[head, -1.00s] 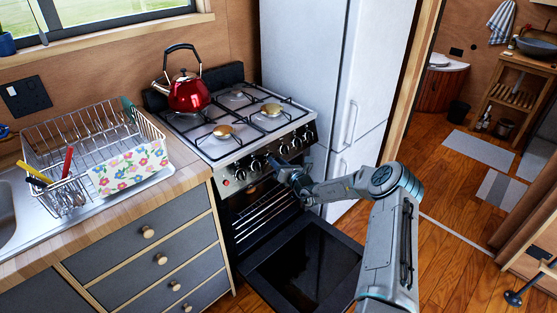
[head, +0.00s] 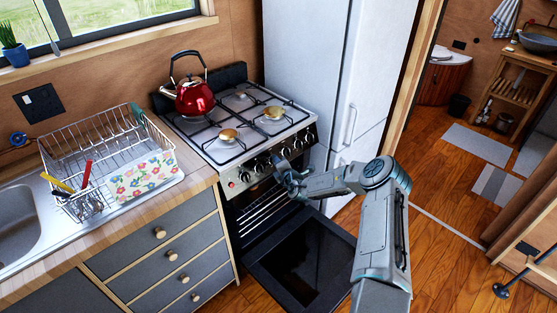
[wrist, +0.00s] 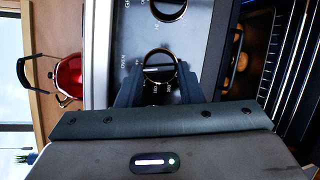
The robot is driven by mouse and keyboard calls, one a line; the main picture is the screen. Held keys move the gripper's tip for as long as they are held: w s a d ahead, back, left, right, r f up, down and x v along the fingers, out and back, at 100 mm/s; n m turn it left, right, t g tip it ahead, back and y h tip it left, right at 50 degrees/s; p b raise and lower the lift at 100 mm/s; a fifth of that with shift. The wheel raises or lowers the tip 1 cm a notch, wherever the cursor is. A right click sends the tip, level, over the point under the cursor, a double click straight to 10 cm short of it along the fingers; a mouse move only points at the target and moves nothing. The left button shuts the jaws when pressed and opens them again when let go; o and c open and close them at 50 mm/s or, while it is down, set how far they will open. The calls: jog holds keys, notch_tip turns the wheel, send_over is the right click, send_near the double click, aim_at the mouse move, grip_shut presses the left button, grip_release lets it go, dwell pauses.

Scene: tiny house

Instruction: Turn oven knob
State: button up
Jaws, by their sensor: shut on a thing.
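The stove's front panel carries a row of dark round knobs. In the wrist view, one oven knob (wrist: 160,68) sits between the two fingers of my gripper (wrist: 162,80), with printed markings around it on the panel. My gripper is shut on this knob. In the head view my gripper (head: 280,165) reaches the front panel from the right, and the arm hides part of the knob row. The oven (head: 240,208) stands below the panel with its door (head: 300,262) lowered open and its racks showing.
A red kettle (head: 195,98) stands on the back left of the hob. A dish rack (head: 105,150) is on the counter to the left, above drawers (head: 160,255). A white fridge (head: 318,80) stands right of the stove.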

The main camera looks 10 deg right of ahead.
jog(key=shift+r+m+g+p, duration=0.2)
jog(key=shift+m+g+p, duration=0.2)
jog(key=shift+m+p, duration=0.55)
jog(key=shift+m, duration=0.35)
jog(key=o, duration=1)
jog(key=shift+d+f+h, duration=0.1)
jog(key=shift+h, duration=0.2)
jog(key=b+v, duration=0.1)
jog(key=v, duration=1.2)
jog(key=shift+s+d+b, duration=0.15)
jog(key=shift+s+b, duration=0.15)
jog(key=shift+b, duration=0.05)
